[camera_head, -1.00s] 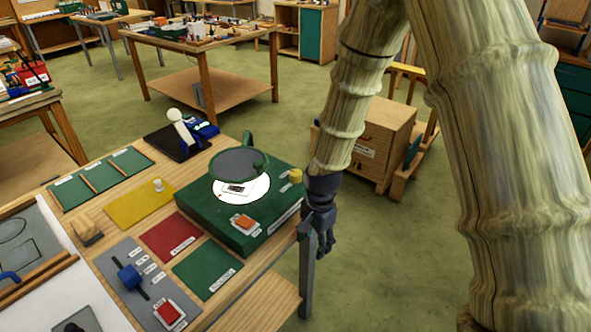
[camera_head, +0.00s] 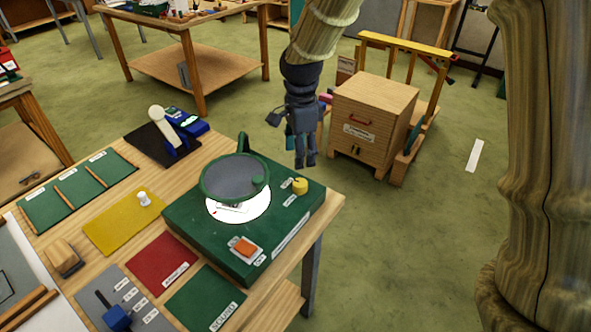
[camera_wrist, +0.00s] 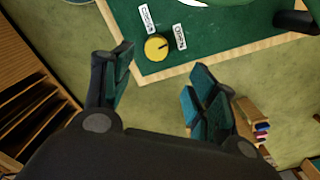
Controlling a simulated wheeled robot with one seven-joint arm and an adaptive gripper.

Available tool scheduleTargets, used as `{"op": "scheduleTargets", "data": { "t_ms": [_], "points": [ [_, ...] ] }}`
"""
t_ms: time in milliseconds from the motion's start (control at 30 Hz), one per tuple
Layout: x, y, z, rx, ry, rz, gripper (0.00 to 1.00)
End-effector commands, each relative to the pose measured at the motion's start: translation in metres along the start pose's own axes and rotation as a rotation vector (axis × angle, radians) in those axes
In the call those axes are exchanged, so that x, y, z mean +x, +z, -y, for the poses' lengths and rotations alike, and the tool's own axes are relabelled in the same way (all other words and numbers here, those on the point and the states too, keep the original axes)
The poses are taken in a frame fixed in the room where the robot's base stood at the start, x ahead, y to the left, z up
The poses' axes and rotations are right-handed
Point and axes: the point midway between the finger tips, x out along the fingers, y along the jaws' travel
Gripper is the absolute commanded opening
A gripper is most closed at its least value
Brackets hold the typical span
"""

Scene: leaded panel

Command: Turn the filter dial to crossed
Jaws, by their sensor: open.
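The yellow filter dial (camera_head: 300,186) sits on the right back corner of a green light box (camera_head: 188,222). It also shows in the wrist view (camera_wrist: 156,47), with a dark pointer line that seems to aim at the right-hand label. Two small white labels flank it: one at left (camera_wrist: 147,18), apparently "crossed", and one at right (camera_wrist: 180,36), apparently "open". My gripper (camera_head: 305,163) is open and empty, pointing down, just behind the dial in the head view. In the wrist view the dial lies beyond the gap between my fingers (camera_wrist: 163,70), apart from them.
The box carries a round dark filter plate (camera_head: 232,178) over a lit white disc and an orange button (camera_head: 245,246). A wooden cabinet (camera_head: 372,125) stands on the floor behind my gripper. Open green floor (camera_head: 430,240) lies right of the table.

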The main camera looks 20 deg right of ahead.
Motion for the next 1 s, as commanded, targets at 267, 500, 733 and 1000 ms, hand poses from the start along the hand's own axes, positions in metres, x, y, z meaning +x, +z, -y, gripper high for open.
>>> {"op": "scheduleTargets", "data": {
  "t_ms": [267,500,733,1000],
  "points": [
    [0.028,-0.001,0.001,0.002,0.005,0.001,0.58],
    [0.059,-0.002,0.002,0.001,0.006,0.001,0.58],
    [0.085,-0.002,0.002,0.0,0.006,0.001,0.58],
    [0.104,-0.001,0.002,0.0,0.004,0.0,0.58]
  ]
}}
